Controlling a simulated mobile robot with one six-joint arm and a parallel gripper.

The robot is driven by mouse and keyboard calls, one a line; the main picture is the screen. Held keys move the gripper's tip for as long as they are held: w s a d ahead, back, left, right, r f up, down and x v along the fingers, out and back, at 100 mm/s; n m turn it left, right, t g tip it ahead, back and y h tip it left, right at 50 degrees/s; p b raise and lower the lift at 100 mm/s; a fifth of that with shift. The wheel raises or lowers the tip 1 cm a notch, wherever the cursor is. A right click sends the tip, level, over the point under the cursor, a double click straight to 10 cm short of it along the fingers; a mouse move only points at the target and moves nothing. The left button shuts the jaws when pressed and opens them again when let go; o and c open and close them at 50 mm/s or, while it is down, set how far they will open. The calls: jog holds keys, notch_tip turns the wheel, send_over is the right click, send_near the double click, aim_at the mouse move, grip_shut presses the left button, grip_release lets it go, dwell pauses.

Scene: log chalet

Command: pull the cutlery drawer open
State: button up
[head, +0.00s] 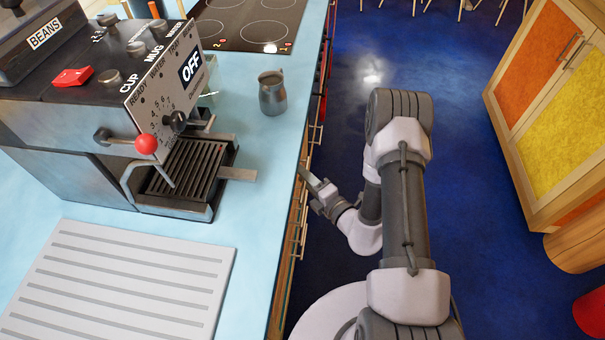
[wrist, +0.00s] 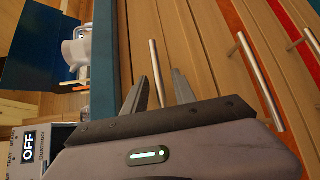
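A wooden drawer front (wrist: 140,30) lies just under the counter edge in the wrist view. It looks flush with the fronts beside it. No label shows which drawer is the cutlery drawer. Its slim metal bar handle (wrist: 154,55) stands out from the wood. My gripper (wrist: 158,74) is open, with one finger on each side of the handle in the picture. I cannot tell whether either finger touches it. In the head view my gripper (head: 314,182) is beside the counter's front, level with the drawer handles, and the drawer front is mostly hidden.
Other bar handles (wrist: 260,80) sit on neighbouring fronts. The blue counter (head: 250,160) carries a coffee machine (head: 110,90), a metal jug (head: 272,93), a ridged board (head: 120,285) and a hob (head: 245,22). The blue floor (head: 465,130) is clear up to the coloured cabinet (head: 555,110).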

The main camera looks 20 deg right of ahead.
grip_shut()
dwell(1.4)
